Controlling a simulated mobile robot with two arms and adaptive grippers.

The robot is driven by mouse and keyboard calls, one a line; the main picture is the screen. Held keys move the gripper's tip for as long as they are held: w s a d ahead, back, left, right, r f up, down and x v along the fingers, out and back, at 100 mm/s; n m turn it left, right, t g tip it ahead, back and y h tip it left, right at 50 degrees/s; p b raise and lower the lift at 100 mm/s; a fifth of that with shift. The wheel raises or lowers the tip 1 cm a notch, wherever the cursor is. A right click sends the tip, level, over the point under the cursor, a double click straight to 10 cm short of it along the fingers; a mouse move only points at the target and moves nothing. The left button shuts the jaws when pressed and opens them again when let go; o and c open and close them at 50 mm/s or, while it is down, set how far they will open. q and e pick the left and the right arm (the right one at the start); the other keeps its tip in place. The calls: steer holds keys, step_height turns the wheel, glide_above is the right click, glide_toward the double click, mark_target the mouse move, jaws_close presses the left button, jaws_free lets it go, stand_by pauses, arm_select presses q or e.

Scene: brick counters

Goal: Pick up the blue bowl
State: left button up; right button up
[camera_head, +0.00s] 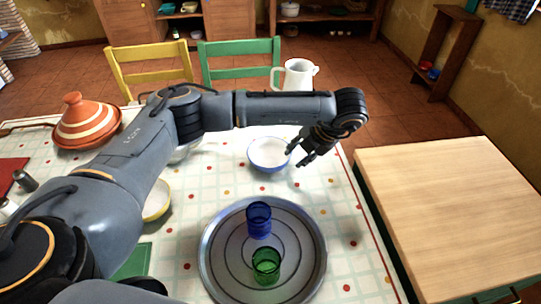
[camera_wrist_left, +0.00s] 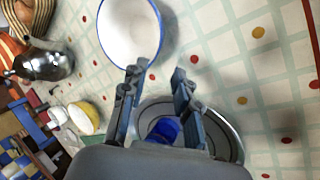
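The blue bowl (camera_head: 268,154) is white inside with a blue rim and stands upright on the checked tablecloth (camera_head: 340,215). My left gripper (camera_head: 297,159) is at the bowl's right side in the head view, with its fingers pointing down and left. In the left wrist view the bowl (camera_wrist_left: 130,30) lies past the fingertips, partly cut off by the top edge. The left gripper (camera_wrist_left: 158,68) is open there, with nothing between its fingers. Whether a finger touches the rim is hard to tell. My right gripper does not show.
A round metal tray (camera_head: 222,285) holds a blue glass (camera_head: 259,222) and a green glass (camera_head: 266,266) in front of the bowl. A white pitcher (camera_head: 298,75) stands behind. A striped tagine (camera_head: 87,122) and yellow bowl (camera_head: 158,200) are left. The wooden counter (camera_head: 455,215) at right is clear.

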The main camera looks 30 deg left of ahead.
arm_select(q)
steer(key=x, duration=0.2)
steer(key=shift+w+a+f, duration=0.15)
steer(key=shift+w+f, duration=0.05)
steer(key=shift+f, duration=0.15)
steer(key=shift+a+f+p, duration=0.4)
steer(key=shift+a+f, duration=0.2)
steer(key=shift+f, duration=0.1)
steer(key=x, duration=0.3)
steer(key=shift+w+a+f+p, duration=0.15)
steer(key=shift+a+f+p, duration=0.05)
steer(key=shift+a+p, duration=0.1)
steer(key=shift+f, duration=0.15)
jaws_close()
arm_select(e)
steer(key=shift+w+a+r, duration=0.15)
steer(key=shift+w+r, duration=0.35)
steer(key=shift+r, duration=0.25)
